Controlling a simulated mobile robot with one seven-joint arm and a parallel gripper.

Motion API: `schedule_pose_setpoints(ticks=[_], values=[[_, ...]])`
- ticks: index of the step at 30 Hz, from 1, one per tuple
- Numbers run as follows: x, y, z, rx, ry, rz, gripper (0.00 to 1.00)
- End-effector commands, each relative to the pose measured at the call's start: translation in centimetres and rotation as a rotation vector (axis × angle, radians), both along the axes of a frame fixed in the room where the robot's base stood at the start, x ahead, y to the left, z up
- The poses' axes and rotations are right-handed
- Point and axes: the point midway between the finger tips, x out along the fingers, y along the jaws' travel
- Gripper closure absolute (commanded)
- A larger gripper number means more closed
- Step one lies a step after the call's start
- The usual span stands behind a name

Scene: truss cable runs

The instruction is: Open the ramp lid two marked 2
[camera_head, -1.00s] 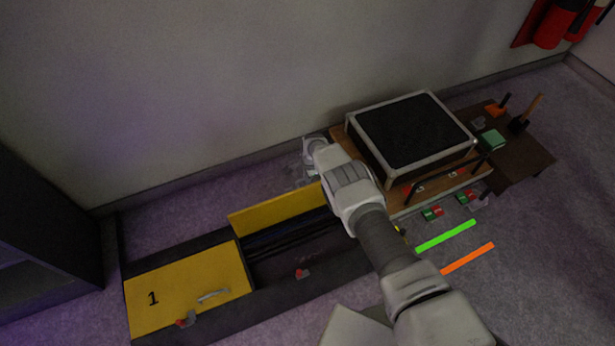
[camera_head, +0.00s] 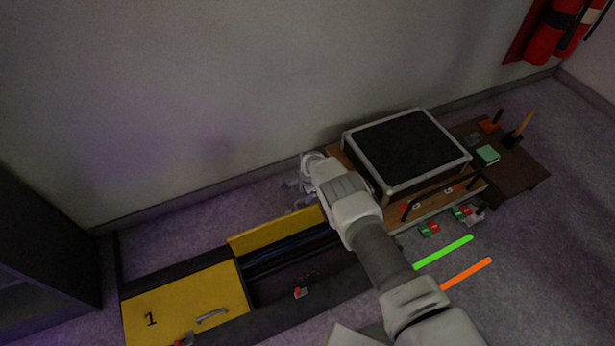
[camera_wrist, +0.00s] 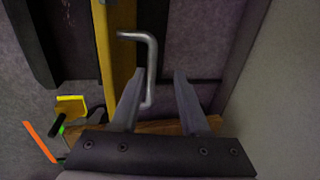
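The ramp lid two (camera_head: 275,231) is a yellow panel standing raised along the far edge of the open channel, beside the closed lid marked 1 (camera_head: 190,302). Its own number does not show. In the wrist view the raised lid (camera_wrist: 122,45) appears nearly edge-on, with a bent metal handle (camera_wrist: 151,60) on its right side. My gripper (camera_head: 293,197) is on the wall side of the raised lid. In the wrist view my gripper (camera_wrist: 157,88) is open, with a gap between its fingers. The handle's end lies between them, close to the left finger; contact cannot be told.
Dark cables (camera_head: 295,250) lie in the open channel. A black-topped case (camera_head: 407,148) stands on a wooden board to the right. Green (camera_head: 443,252) and orange (camera_head: 466,274) strips lie on the floor. The wall (camera_head: 200,110) runs close behind.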

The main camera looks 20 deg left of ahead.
Motion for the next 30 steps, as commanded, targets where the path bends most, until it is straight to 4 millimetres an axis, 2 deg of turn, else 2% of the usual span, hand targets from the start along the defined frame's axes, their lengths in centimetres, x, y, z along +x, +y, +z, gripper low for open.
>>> schedule_pose_setpoints(ticks=[1,21,26,30], values=[[-0.1,0.0,1.5,0.001,0.000,0.000,0.55],[-1.6,-1.8,13.0,0.001,0.000,0.000,0.55],[-1.9,-2.1,14.7,0.001,0.000,0.001,0.55],[-2.0,-2.3,15.3,0.001,0.001,0.001,0.55]])
